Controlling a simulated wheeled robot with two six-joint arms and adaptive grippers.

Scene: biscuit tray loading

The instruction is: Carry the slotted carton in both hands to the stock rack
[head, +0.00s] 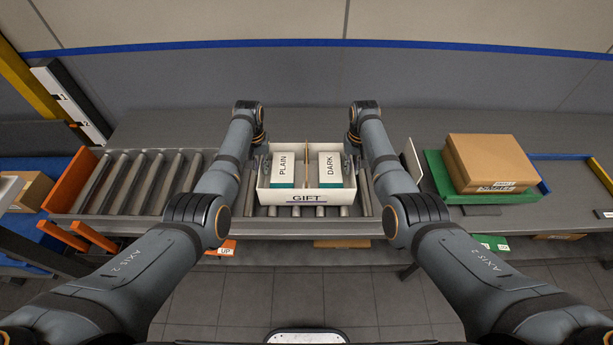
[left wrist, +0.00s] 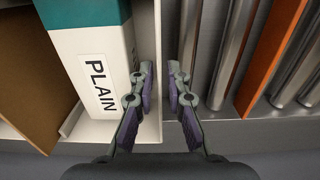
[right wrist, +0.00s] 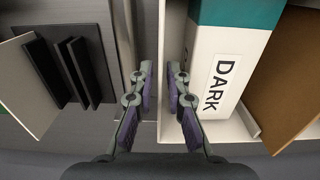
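The slotted carton (head: 266,196) is white, marked GIFT on its front, and sits upright on the rollers in the middle of the head view. It holds a PLAIN box (head: 283,170) and a DARK box (head: 330,169), with a brown divider between them. My right gripper (right wrist: 160,85) straddles the right wall the same way. In the head view my arms partly hide both grippers. The stock rack cannot be clearly identified.
A roller conveyor (head: 140,180) runs left of the carton, with an orange plate (head: 84,179) at its end. To the right, a green tray (head: 437,173) holds brown boxes (head: 490,158). A white upright panel (head: 412,160) stands between that tray and the carton. A blue-edged bay (head: 570,180) lies far right.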

